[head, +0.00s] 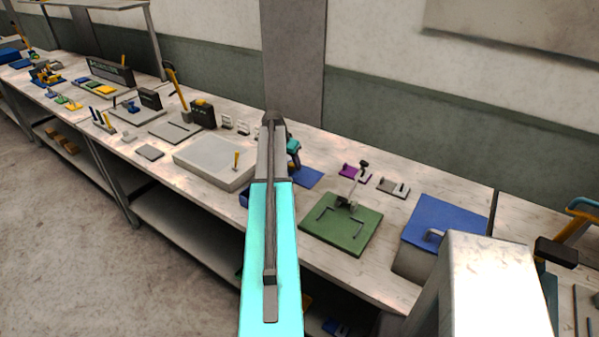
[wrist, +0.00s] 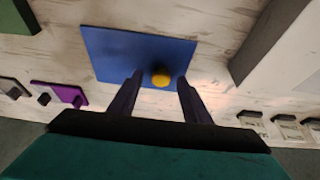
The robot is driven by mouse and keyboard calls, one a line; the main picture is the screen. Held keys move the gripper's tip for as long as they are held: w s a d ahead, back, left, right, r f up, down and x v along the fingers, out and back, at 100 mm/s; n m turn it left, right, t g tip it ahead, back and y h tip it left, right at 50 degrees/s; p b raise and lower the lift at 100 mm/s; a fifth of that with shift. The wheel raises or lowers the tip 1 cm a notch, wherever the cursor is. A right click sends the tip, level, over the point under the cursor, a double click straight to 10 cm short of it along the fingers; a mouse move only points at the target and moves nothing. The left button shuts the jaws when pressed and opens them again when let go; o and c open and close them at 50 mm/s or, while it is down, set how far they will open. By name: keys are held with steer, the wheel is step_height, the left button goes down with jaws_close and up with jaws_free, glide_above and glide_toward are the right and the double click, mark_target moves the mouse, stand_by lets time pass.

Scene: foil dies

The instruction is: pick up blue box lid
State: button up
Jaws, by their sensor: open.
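A flat blue lid with a round yellow knob lies on the bench; the blue lid (wrist: 115,52) fills the upper middle of the wrist view. Its yellow knob (wrist: 160,80) shows between the fingertips of my gripper (wrist: 160,77). My gripper is open and empty, one dark finger on each side of the knob; I cannot tell whether they touch it. In the head view the blue lid (head: 309,178) shows partly, right of my arm, which hides the rest. A blue-topped box (head: 445,221) with a grey handle stands farther right.
A light grey tray (head: 207,165) stands left of my arm; a grey block (wrist: 285,45) is at right in the wrist view. A green board (head: 350,240) with a fixture and a purple piece (head: 352,171) lie to the right.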

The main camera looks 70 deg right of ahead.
stand_by(0.5)
steer(key=c, duration=1.1)
